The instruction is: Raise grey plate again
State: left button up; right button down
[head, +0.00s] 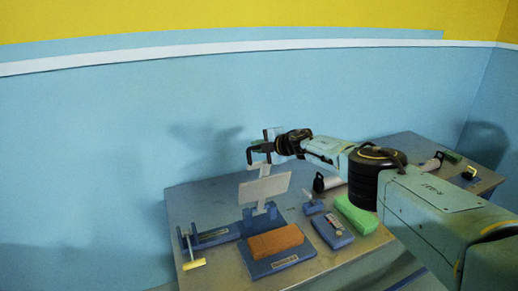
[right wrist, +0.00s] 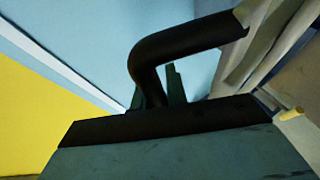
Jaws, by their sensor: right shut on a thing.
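The grey plate (head: 264,187) stands upright, slightly tilted, above the blue stand (head: 259,225) on the table. I cannot tell whether the plate's lower edge touches the stand. A narrow grey strip rises from the plate to my right gripper (head: 262,152), which is shut on the plate at this upper part. In the right wrist view, a dark curved finger (right wrist: 185,45) runs up to a pale grey surface (right wrist: 262,45), which seems to be the plate. The exact contact is hard to see. My left gripper is not in view.
An orange-brown block (head: 275,241) lies on a blue base in front of the stand. A yellow-handled tool (head: 194,264) is at the left. A green block (head: 356,214) and a blue device (head: 332,231) lie to the right. The blue wall is behind the table.

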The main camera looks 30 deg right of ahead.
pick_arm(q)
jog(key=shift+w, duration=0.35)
pick_arm(e)
jog(key=shift+w+a+f+g, duration=0.1)
jog(key=shift+w+f+g, duration=0.2)
jog(key=shift+f, duration=0.2)
jog(key=c, duration=1.8)
grip_release()
jog(key=shift+o, duration=0.5)
jog(key=shift+w, duration=0.2)
jog(key=shift+r, duration=0.1)
